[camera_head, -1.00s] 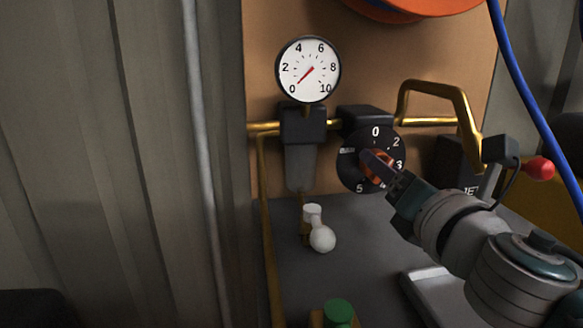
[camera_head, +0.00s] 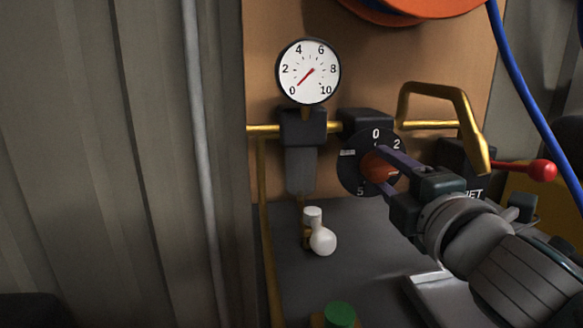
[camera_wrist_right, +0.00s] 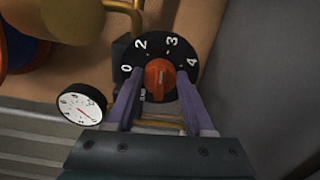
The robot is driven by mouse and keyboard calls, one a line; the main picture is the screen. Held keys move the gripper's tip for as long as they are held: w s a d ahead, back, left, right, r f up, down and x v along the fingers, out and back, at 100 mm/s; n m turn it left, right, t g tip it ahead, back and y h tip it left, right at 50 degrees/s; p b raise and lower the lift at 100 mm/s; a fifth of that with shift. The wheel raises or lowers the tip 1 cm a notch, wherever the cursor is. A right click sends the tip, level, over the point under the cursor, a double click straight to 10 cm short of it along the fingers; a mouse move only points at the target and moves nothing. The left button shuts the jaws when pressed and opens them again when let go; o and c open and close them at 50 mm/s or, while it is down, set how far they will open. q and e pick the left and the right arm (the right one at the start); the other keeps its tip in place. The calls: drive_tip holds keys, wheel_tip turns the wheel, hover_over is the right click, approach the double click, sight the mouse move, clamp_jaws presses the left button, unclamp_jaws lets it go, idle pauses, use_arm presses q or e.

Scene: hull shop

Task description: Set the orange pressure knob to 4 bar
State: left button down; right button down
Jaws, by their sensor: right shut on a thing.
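The orange pressure knob (camera_head: 379,167) sits at the centre of a black numbered dial (camera_head: 355,175) on the panel. It also shows in the right wrist view (camera_wrist_right: 160,80), with 0, 2, 3 and 4 around its dial. My right gripper (camera_head: 387,170) is shut on the knob, one finger on each side. The fingers hide part of the dial's right side in the head view. I cannot read the knob's pointer mark surely. The round white gauge (camera_head: 308,71) has its red needle low left, near 0. My left gripper is not in view.
A brass handle (camera_head: 440,90) arches just above and right of the dial. A red-ball lever (camera_head: 541,172) and a blue hose (camera_head: 535,100) are at right. A white bulb-shaped fitting (camera_head: 322,241) and a green cap (camera_head: 339,314) stand below.

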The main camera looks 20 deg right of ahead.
drive_tip(key=m, duration=0.3)
drive_tip(key=m+p, duration=0.1)
drive_tip(key=m, duration=0.2)
drive_tip(key=shift+m, duration=0.3)
drive_tip(key=m+p, duration=0.1)
drive_tip(key=m, duration=0.3)
drive_tip(key=shift+m+p, duration=0.3)
drive_tip(key=shift+p, duration=0.1)
drive_tip(key=shift+a+f+m, duration=0.1)
drive_tip(key=shift+m, duration=0.6)
drive_tip(key=shift+c, duration=1.4)
unclamp_jaws()
drive_tip(key=shift+f, duration=0.1)
drive_tip(key=shift+p, duration=0.3)
